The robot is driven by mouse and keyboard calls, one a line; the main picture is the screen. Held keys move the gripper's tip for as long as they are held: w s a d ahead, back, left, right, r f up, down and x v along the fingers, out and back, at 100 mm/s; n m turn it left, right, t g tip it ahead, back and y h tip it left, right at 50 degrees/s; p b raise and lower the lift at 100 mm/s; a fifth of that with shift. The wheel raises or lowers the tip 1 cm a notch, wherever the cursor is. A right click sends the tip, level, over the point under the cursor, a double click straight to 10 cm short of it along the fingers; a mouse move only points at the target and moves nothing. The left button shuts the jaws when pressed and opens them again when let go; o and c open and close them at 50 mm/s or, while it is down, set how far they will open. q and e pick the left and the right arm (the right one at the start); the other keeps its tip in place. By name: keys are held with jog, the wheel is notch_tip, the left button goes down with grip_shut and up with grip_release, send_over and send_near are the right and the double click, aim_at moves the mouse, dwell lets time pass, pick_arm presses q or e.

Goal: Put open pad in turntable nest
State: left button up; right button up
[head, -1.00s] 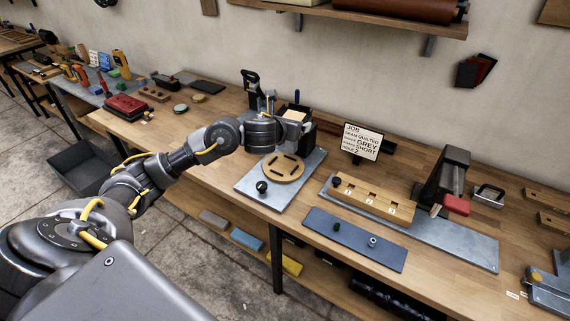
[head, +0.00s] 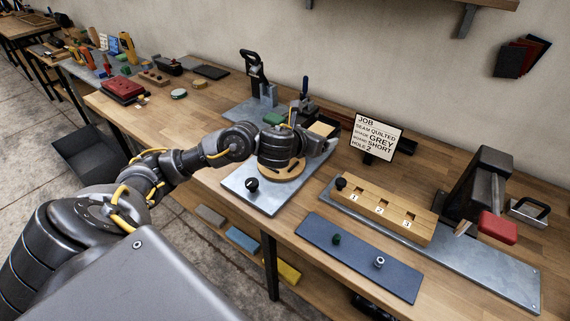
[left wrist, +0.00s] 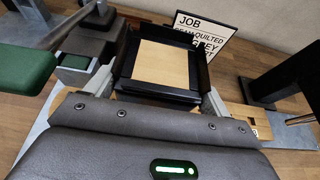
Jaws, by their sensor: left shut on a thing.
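My left gripper (head: 318,143) is shut on the open pad (head: 322,129), a tan board with black sides. In the left wrist view, the open pad (left wrist: 162,66) sits between the two grey fingers (left wrist: 160,92), with its tan face and black rim showing. The turntable nest (head: 284,173) is a round wooden disc with dark slots on a grey metal plate (head: 243,196) with a black knob. My left wrist hides the disc's far part. The pad is above and right of the disc in the head view; its height over it cannot be told. My right gripper is not in view.
A job sign (head: 376,137) stands behind and right of the plate. A numbered wooden block (head: 384,208) and a dark blue mat (head: 358,256) lie to the right.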

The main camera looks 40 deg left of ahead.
pick_arm(q)
jog(key=shift+s+f, duration=0.1)
jog(key=shift+f, duration=0.15)
jog(key=f+b, duration=0.3)
jog(key=f, duration=0.3)
jog(key=f+b, duration=0.4)
jog(key=f, duration=0.3)
jog(key=shift+s+a, duration=0.2)
jog(key=a+p, duration=0.2)
jog(key=a, duration=0.2)
jog(key=a+p, duration=0.2)
jog(key=a, duration=0.2)
jog(key=shift+s+r, duration=0.15)
jog(key=shift+a, duration=0.6)
jog(key=a+p, duration=0.1)
jog(key=a, duration=0.3)
jog(key=shift+a+p, duration=0.1)
jog(key=shift+p, duration=0.3)
jog(key=shift+f, duration=0.75)
jog(key=o, duration=1)
